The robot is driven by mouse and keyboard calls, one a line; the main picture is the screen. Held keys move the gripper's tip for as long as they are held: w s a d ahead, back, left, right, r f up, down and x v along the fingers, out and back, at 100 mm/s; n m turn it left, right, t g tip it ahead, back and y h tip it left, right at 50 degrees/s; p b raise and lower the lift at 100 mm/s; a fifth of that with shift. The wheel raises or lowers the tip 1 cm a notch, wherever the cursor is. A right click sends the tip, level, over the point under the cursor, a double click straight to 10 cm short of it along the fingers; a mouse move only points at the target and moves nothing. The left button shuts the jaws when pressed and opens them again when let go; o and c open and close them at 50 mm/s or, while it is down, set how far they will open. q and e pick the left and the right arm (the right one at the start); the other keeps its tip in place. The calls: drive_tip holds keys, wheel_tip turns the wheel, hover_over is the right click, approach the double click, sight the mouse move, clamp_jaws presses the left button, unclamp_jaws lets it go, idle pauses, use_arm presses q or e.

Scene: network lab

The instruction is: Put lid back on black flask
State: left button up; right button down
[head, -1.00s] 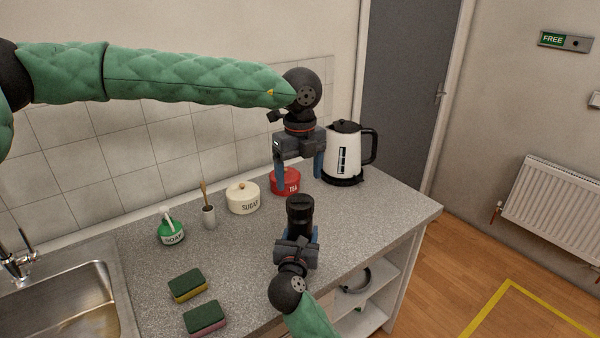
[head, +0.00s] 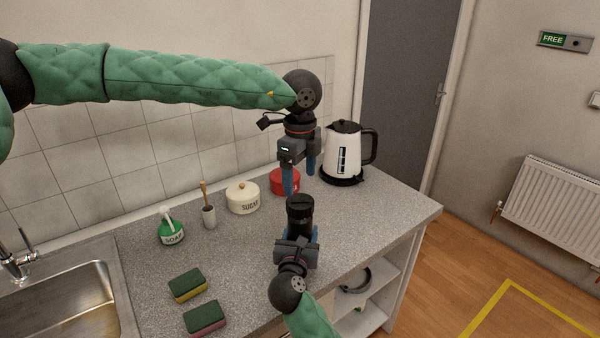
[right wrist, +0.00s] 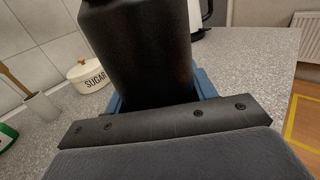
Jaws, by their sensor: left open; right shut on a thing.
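The black flask (head: 301,222) stands upright near the front of the worktop; its body also fills the middle of the right wrist view (right wrist: 145,50). A black cap-like piece (head: 300,203) sits on its top; I cannot tell how firmly it is seated. My right gripper (head: 298,240) is shut on the flask from the front, with its blue fingers on either side of the body in the right wrist view. My left gripper (head: 299,180) points down just above and behind the flask top, open and empty, its blue fingers apart.
Behind stand a red tea tin (head: 283,182), partly hidden by my left gripper, a sugar pot (head: 243,198) and a white kettle (head: 343,153). A brush holder (head: 209,216), soap bottle (head: 171,232) and two sponges (head: 187,284) are to the left. The worktop right of the flask is clear.

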sight(300, 200)
use_arm(q)
drive_tip(key=shift+f, duration=3.85)
